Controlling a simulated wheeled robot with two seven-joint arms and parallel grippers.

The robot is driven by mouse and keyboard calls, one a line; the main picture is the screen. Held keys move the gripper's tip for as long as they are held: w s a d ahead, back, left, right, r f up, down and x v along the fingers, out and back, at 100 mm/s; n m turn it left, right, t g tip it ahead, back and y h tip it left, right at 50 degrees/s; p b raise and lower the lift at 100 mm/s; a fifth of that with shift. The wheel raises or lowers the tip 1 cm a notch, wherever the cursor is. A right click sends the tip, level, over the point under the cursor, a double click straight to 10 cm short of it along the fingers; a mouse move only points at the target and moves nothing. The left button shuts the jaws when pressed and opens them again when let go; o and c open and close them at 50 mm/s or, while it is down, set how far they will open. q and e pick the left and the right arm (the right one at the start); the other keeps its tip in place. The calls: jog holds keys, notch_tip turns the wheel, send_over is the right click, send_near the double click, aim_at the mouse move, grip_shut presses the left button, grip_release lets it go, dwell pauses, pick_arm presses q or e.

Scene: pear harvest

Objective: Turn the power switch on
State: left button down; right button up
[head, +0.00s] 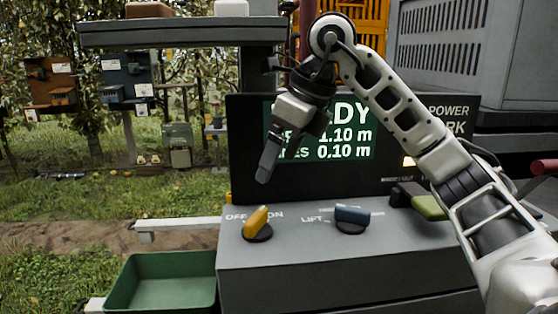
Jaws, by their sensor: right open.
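The power switch is a yellow knob (256,222) on a dark round base, on the sloping grey console (300,253). Its upper end leans up and to the right, between the OFF and ON labels, toward ON. My right gripper (267,163) is above and slightly beyond the knob in the picture, apart from it, with a grey finger pointing down. It is open and empty; one finger shows clearly, the other is hard to make out. My left gripper is not in view.
A blue-grey LIFT knob (352,215) and a green control (430,207) sit to the right on the console. A lit screen (345,140) behind is partly covered by my right arm. A green bin (162,282) stands at lower left; an orange crate (358,28) is behind.

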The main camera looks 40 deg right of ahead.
dwell(0.3)
jog(key=s+a+f+m+g+y, duration=0.1)
jog(key=s+a+f+m+y, duration=0.15)
jog(key=a+y, duration=0.5)
jog(key=s+a+f+m+y, duration=0.1)
jog(key=a+f+y, duration=0.3)
jog(key=a, duration=0.7)
jog(key=s+a+f+m+g+y, duration=0.1)
jog(key=a+f+m+y, duration=0.1)
jog(key=a+y, duration=0.7)
jog(key=w+d+f+m+t+h, duration=0.1)
jog(key=d+f+m+t+h, duration=0.1)
jog(key=f+m+t+h, duration=0.8)
jog(key=w+d+f+m+t+h, duration=0.25)
jog(key=f+m+t, duration=0.2)
jog(key=m, duration=0.95)
jog(key=s+d+f+m+g+h, duration=0.2)
jog(key=s+f, duration=0.4)
jog(key=f, duration=0.4)
jog(key=s+d+f+m+g+h, duration=0.3)
jog(key=s+f+m, duration=0.4)
jog(key=f, duration=0.3)
jog(key=shift+d+g+h, duration=0.15)
jog(key=shift+g+h, duration=0.4)
jog(key=shift+h, duration=0.45)
